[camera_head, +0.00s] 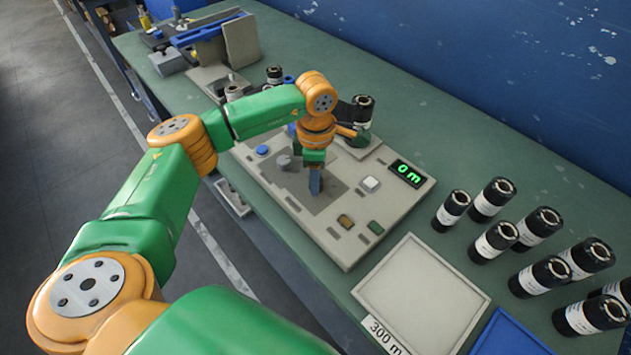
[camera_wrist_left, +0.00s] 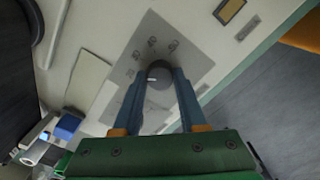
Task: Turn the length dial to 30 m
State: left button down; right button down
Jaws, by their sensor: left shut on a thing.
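The length dial (camera_wrist_left: 158,76) is a round dark grey knob with a light mark, on a grey plate with printed marks in the left wrist view. My left gripper (camera_head: 315,192) points down over the control panel (camera_head: 345,250) in the head view. Its two blue fingers (camera_wrist_left: 160,85) are closed around the dial's sides. In the head view the fingers hide the dial. The green display (camera_head: 408,173) on the panel reads 0 m. My right gripper is not in view.
A blue button (camera_head: 262,150), a white button (camera_head: 370,183), an amber button (camera_head: 345,221) and a green button (camera_head: 375,228) sit on the panel. A pale tray (camera_head: 400,320) labelled 300 m lies nearby. Several black rolls (camera_head: 493,198) stand at the right, near a blue tray (camera_head: 508,338).

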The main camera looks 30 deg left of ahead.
pick_arm(q)
jog(key=m+b, duration=0.1)
jog(key=m, duration=0.2)
jog(key=shift+f+b, duration=0.1)
jog(key=shift+b, duration=0.2)
jog(key=shift+m+b, duration=0.45)
jog(key=shift+m, duration=0.95)
jog(key=shift+c, duration=2.3)
grip_release()
jog(key=shift+d, duration=0.1)
notch_tip(320, 180, up, 7)
jog(key=shift+r+b, duration=0.1)
jog(key=shift+b, duration=0.4)
